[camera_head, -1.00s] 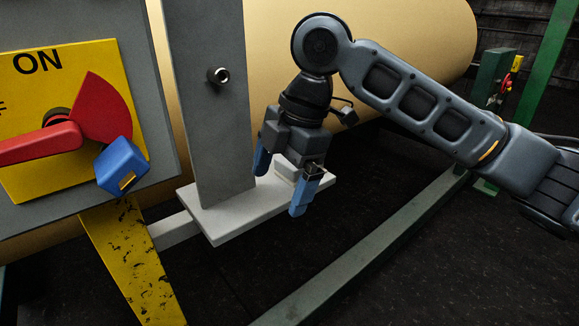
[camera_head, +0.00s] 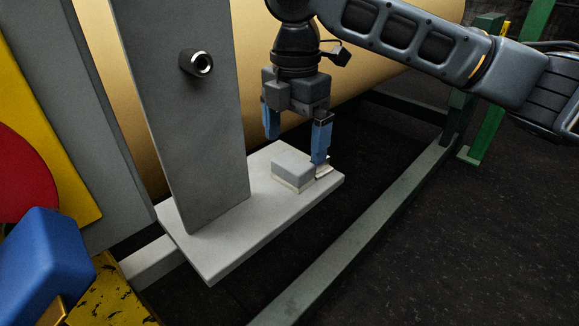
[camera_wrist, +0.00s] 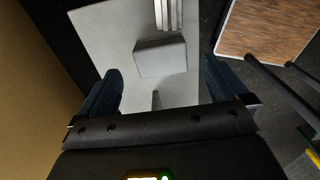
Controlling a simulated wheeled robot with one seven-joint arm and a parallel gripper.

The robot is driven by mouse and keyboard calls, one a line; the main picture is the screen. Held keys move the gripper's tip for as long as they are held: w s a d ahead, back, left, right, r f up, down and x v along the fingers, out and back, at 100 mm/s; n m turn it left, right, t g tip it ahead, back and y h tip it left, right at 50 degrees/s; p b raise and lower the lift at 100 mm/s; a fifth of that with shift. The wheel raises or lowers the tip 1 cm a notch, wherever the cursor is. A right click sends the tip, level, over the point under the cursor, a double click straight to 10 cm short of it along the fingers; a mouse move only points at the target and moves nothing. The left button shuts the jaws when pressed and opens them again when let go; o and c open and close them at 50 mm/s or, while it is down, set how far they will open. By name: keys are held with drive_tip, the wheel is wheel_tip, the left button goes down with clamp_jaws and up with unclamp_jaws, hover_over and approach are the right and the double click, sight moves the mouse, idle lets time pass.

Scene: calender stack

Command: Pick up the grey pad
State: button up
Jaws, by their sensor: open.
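The grey pad (camera_head: 293,170) is a small block with a paler lower edge, lying on the light grey base plate (camera_head: 225,254) to the right of the upright grey post. My gripper (camera_head: 296,150) points down over the plate with its two blue fingers apart and nothing between them. The right finger is close to the pad's right side in the head view; I cannot tell whether it touches. In the wrist view the pad (camera_wrist: 160,57) lies ahead of the open fingers (camera_wrist: 160,85), roughly midway between them.
The upright grey post (camera_head: 190,100) with a dark knob (camera_head: 197,64) stands left of my gripper. A small pale metal piece (camera_head: 324,168) lies right of the pad. A large tan roll (camera_head: 350,85) is behind. A blue padlock (camera_head: 45,265) hangs at lower left. Green rails run at right.

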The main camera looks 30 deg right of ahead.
sight(294, 160)
wheel_tip(294, 160, down, 6)
drive_tip(key=shift+r, duration=0.15)
drive_tip(key=shift+c, duration=0.3)
drive_tip(key=c, duration=0.9)
drive_tip(key=shift+c, duration=0.2)
drive_tip(key=shift+r, duration=0.15)
wheel_tip(294, 160, up, 4)
drive_tip(key=shift+a, duration=0.1)
drive_tip(key=s+d+r, duration=0.6)
drive_tip(key=s, duration=0.4)
drive_tip(key=shift+d+r, duration=0.2)
drive_tip(key=shift+r, duration=0.2)
